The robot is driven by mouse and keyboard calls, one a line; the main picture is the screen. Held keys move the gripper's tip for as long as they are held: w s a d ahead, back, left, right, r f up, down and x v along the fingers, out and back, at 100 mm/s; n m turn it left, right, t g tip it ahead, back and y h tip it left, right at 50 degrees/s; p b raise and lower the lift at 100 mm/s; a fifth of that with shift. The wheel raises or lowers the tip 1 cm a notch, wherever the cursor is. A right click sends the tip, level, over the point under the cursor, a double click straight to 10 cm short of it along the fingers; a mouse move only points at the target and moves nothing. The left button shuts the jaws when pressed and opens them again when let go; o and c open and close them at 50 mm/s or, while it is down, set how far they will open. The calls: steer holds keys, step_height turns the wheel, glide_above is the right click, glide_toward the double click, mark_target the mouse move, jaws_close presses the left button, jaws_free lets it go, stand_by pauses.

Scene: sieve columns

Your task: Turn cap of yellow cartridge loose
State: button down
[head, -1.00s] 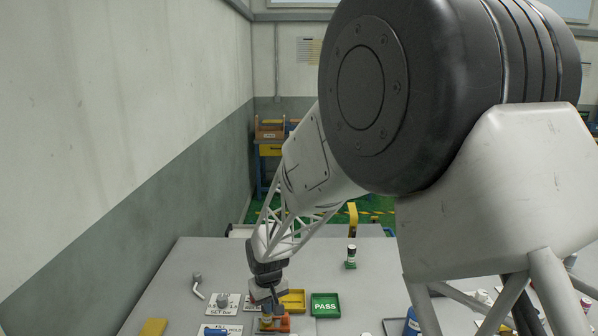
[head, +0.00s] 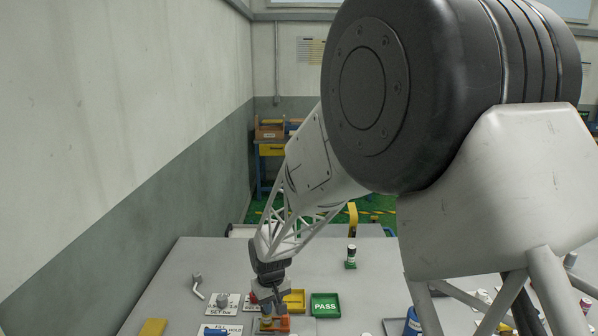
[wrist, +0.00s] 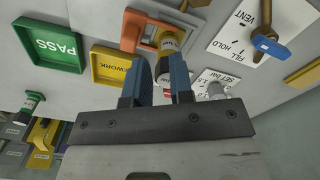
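The yellow cartridge (head: 266,323) stands in an orange holder (head: 284,324) on the bench. In the wrist view the holder (wrist: 132,30) grips the cartridge (wrist: 172,38), which has a pale label. Its cap is small and hard to make out in both views. My gripper (wrist: 160,60) is open, with a gap between its two blue fingers and nothing seen held in it. In the head view my gripper (head: 266,308) hangs just above the cartridge. The right fingertip partly overlaps the cartridge's near end in the wrist view.
A yellow tray (wrist: 118,50) and a green PASS tray (wrist: 68,27) lie beside the holder. A green-and-white cartridge (head: 351,262) stands farther back.

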steer(key=shift+s+d+f, duration=0.25)
steer(key=shift+s+f, duration=0.1)
steer(key=shift+f, duration=0.15)
steer(key=shift+s+d+f, duration=0.25)
steer(key=shift+s+f, duration=0.1)
steer(key=shift+f, duration=0.1)
steer(key=shift+r, duration=0.1)
step_height(320, 180, up, 7)
steer(key=shift+w+a, duration=0.2)
steer(key=shift+w, duration=0.05)
steer(key=shift+a, duration=0.1)
steer(key=shift+a+r, duration=0.4)
steer(key=shift+a, duration=0.25)
steer(key=shift+f, duration=0.1)
